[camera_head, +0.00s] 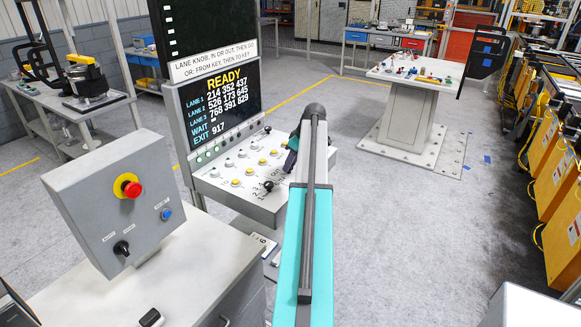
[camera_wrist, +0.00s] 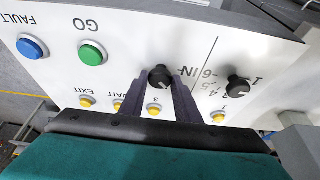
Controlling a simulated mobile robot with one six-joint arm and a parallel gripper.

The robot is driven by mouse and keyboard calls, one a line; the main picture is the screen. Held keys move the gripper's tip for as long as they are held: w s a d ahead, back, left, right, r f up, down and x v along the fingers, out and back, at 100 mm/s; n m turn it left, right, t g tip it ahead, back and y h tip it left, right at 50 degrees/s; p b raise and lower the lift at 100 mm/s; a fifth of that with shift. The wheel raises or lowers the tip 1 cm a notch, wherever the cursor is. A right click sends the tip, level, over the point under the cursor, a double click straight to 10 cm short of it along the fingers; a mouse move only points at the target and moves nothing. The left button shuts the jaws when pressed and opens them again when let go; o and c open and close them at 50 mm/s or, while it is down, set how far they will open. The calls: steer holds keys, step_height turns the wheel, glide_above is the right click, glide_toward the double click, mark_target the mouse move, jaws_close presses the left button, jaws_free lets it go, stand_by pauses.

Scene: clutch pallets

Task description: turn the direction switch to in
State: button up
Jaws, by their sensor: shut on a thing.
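The direction switch (camera_wrist: 160,74) is a round black knob on the white sloping panel (camera_wrist: 130,45). In the wrist view the panel lettering is upside down, and the word IN is printed just right of this knob. My gripper (camera_wrist: 161,80) has its two dark fingers on either side of the knob, shut on it. I cannot read clearly where the knob points. In the head view my arm covers part of the panel (camera_head: 222,187), and the direction switch cannot be made out there.
A black numbered knob (camera_wrist: 237,86) stands close on the right. Green GO (camera_wrist: 92,53) and blue FAULT (camera_wrist: 32,46) buttons and several yellow buttons share the panel. The screen (camera_head: 225,95) reads READY. A grey box with a red stop button (camera_head: 130,188) stands at left.

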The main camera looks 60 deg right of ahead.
steer(key=n+b, duration=0.1)
steer(key=n+y+b, duration=0.1)
steer(key=n, duration=0.1)
steer(key=n+y+b, duration=0.1)
steer(key=n, duration=0.1)
steer(key=shift+w+d+f+b, duration=0.1)
steer(key=shift+d+b, duration=0.25)
steer(key=shift+b, duration=0.05)
steer(key=shift+n+g+y+b, duration=0.65)
steer(key=shift+n+b, duration=0.3)
steer(key=shift+n, duration=1.15)
steer(key=o, duration=1)
